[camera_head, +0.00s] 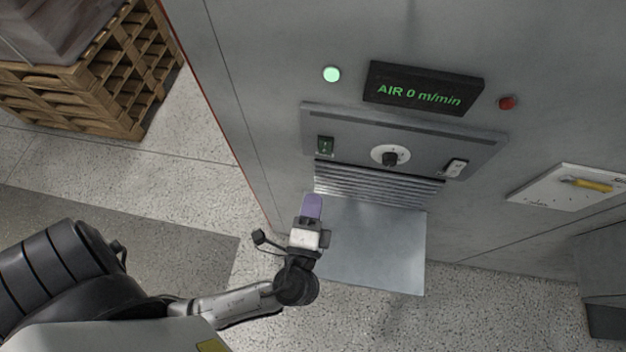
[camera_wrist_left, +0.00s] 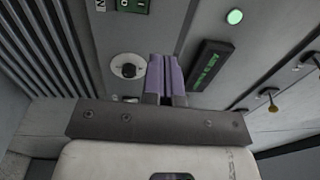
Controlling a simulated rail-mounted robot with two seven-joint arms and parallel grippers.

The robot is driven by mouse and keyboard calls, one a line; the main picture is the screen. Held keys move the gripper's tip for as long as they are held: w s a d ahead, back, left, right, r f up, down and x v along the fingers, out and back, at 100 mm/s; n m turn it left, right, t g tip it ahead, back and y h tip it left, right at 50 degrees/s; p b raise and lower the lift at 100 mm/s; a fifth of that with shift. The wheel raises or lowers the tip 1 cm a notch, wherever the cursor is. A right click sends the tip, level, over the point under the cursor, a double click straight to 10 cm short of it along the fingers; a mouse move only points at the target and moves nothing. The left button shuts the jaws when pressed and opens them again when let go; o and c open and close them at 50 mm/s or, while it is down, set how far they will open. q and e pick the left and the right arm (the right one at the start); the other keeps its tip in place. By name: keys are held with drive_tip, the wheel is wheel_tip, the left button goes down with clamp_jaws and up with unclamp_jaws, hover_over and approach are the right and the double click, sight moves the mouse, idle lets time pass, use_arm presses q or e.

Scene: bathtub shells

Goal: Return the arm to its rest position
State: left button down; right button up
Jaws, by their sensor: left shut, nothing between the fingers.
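My left arm comes in from the lower left in the head view. Its left gripper (camera_head: 311,205) has purple fingers and is held in front of the grey machine's panel, over the left edge of the metal shelf. In the left wrist view the purple fingers of the left gripper (camera_wrist_left: 166,75) are together with nothing between them. They show in front of the machine face, with the dial (camera_wrist_left: 127,67) beyond them to the left. The fingers look apart from the panel, though the exact gap is hard to tell. My right gripper is not seen.
The machine panel (camera_head: 340,125) carries a green switch (camera_head: 325,145), a dial (camera_head: 390,156) and a white switch (camera_head: 455,168). Above are a lit green lamp (camera_head: 331,74), a display (camera_head: 424,90) reading "AIR 0 m/min" and a red button (camera_head: 507,103). The metal shelf (camera_head: 385,250) juts out below.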

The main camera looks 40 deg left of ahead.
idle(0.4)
use_arm(q)
drive_tip(key=s+f+n+g+h+p, duration=0.1)
drive_tip(key=s+f+n+g+h, duration=0.3)
drive_tip(key=f+n+g+h, duration=0.45)
drive_tip(key=s+a+r+n+g+h+p, duration=0.1)
drive_tip(key=s+a+r+g+p, duration=0.3)
drive_tip(key=s+r+p, duration=0.2)
drive_tip(key=s+p, duration=0.2)
drive_tip(key=p, duration=0.2)
drive_tip(key=shift+a+h, duration=0.2)
drive_tip(key=shift+h, duration=0.15)
